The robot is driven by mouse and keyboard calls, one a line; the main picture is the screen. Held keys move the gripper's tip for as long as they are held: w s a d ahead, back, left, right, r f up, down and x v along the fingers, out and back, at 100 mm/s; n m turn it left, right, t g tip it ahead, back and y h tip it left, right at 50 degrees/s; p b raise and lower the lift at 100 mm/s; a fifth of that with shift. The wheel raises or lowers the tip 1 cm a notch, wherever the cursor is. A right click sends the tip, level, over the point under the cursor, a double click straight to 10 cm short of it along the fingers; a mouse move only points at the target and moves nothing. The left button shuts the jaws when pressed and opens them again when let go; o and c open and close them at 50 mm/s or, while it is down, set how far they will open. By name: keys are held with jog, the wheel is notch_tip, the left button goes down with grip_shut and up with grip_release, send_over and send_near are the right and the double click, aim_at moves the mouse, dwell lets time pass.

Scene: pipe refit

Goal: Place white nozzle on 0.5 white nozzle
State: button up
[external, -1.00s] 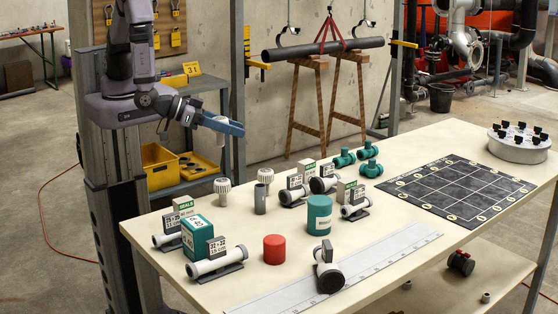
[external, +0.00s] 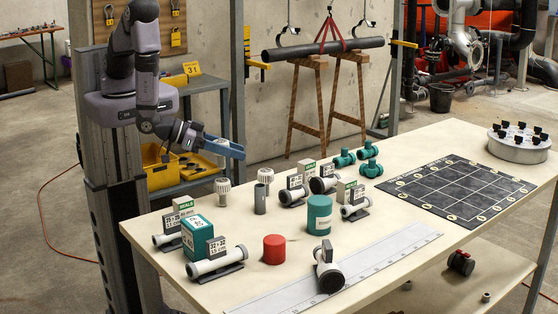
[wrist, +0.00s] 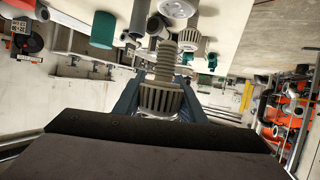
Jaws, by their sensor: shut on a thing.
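The held nozzle is mostly hidden by the fingers in the external view. Nozzles also show in the wrist view beyond the held one (wrist: 189,39) (wrist: 177,8). The 0.5 marking is not readable.
A grey pipe piece (external: 260,199) stands between the nozzles. A teal canister (external: 319,215), red cylinder (external: 273,249), teal box (external: 197,238), labelled pipe fittings and teal tees (external: 371,168) crowd the table. A black grid mat (external: 458,190) lies right; a ruler (external: 380,262) lies in front.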

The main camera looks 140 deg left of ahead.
jog(key=shift+f, duration=1.7)
jog(key=shift+f, duration=0.2)
jog(key=o, duration=1.1)
jog(key=shift+c, duration=0.2)
jog(key=shift+d+r, duration=0.1)
jog(key=shift+r, duration=0.15)
jog(key=b+v, duration=0.1)
jog(key=v, duration=1.1)
jog(key=shift+b, duration=0.35)
jog(key=shift+w+f, duration=0.1)
jog(key=shift+f, duration=0.05)
